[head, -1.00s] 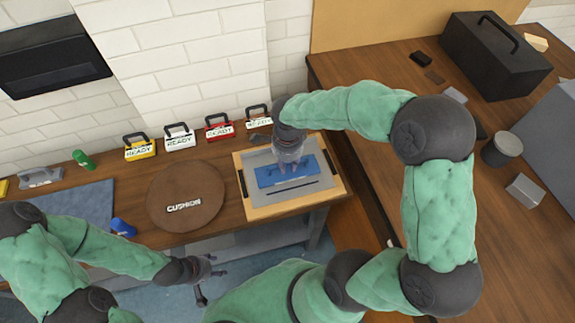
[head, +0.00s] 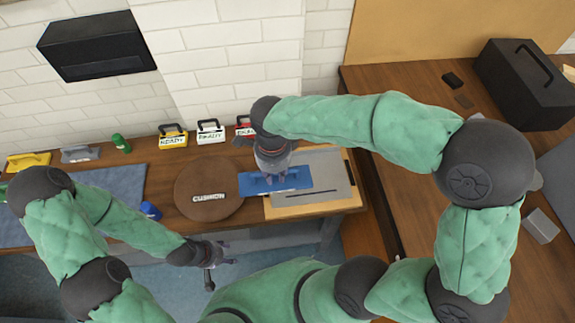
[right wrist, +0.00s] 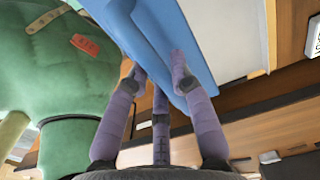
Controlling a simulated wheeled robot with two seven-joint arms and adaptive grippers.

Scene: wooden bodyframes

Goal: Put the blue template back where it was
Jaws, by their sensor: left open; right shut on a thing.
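The blue template (head: 290,180) is a flat blue plate. My right gripper (head: 268,178) is shut on it. In the head view it is over the left part of the wooden board with the grey plate (head: 325,170), reaching past the board's left edge toward the round brown cushion (head: 185,187). The right wrist view shows the blue template (right wrist: 185,45) between the purple fingers of my right gripper (right wrist: 160,80). Its height above the board is hard to tell. My left gripper (head: 218,254) is open and empty in front of the bench's front edge.
A yellow box (head: 173,138), a white box (head: 210,132) and a partly hidden red box (head: 243,128) stand along the wall. A blue mat (head: 110,185), a green bottle (head: 121,143) and a blue object (head: 150,210) are at the left. A black toolbox (head: 520,85) stands on the right bench.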

